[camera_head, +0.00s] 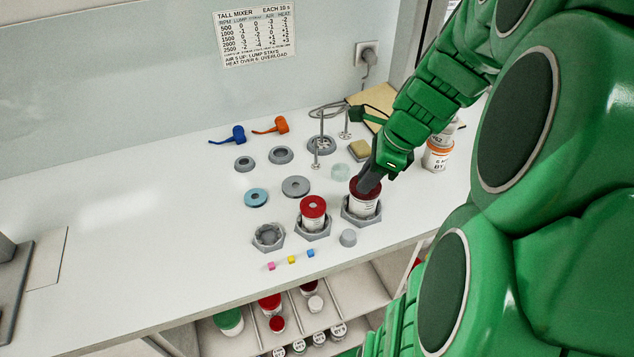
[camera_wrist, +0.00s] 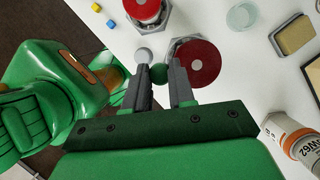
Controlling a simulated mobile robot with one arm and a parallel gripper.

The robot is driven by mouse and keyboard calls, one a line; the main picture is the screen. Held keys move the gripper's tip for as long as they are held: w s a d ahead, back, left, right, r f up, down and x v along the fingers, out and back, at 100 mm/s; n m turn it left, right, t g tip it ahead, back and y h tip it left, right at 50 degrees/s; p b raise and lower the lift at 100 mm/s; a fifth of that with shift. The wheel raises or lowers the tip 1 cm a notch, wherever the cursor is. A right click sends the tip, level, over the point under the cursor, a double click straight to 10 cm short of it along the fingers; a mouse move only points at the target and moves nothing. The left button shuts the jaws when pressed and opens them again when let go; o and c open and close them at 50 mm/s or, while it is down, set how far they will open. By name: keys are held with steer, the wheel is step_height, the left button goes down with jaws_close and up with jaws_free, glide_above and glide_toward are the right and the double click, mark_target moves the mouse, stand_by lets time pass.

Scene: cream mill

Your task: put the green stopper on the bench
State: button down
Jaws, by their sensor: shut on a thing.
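My gripper (camera_wrist: 161,75) is shut on the green stopper (camera_wrist: 160,72), a small round green piece between the fingertips in the wrist view. In the head view my gripper (camera_head: 369,182) is over or just in front of a jar with a dark red lid (camera_head: 366,187), and the stopper cannot be made out there. The lid also shows right beside my fingertips in the wrist view (camera_wrist: 203,62); I cannot tell whether the stopper touches it. The white bench (camera_head: 150,225) lies below and around.
The dark-lidded jar stands in a grey hexagonal holder (camera_head: 360,216). Left of it are a red-lidded jar (camera_head: 313,207), an empty holder (camera_head: 268,237) and grey rings. A grey knob (camera_head: 348,238) sits near the front edge. The bench's left part is clear.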

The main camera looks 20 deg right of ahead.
steer(key=s+d+m, duration=0.1)
steer(key=d+m, duration=0.1)
steer(key=d, duration=0.4)
glide_above(385, 181)
steer(key=shift+m+t+h, duration=0.3)
steer(key=shift+t, duration=0.1)
steer(key=shift+s+a+f, duration=0.1)
steer(key=shift+f, duration=2.3)
steer(key=shift+s+a+f, duration=0.1)
steer(key=shift+f, duration=2.25)
steer(key=shift+w+d+f, duration=0.1)
steer(key=shift+w+f, duration=0.05)
steer(key=shift+f, duration=1.6)
steer(key=shift+f, duration=0.15)
steer(key=c, duration=1)
jaws_free()
steer(key=shift+o, duration=0.2)
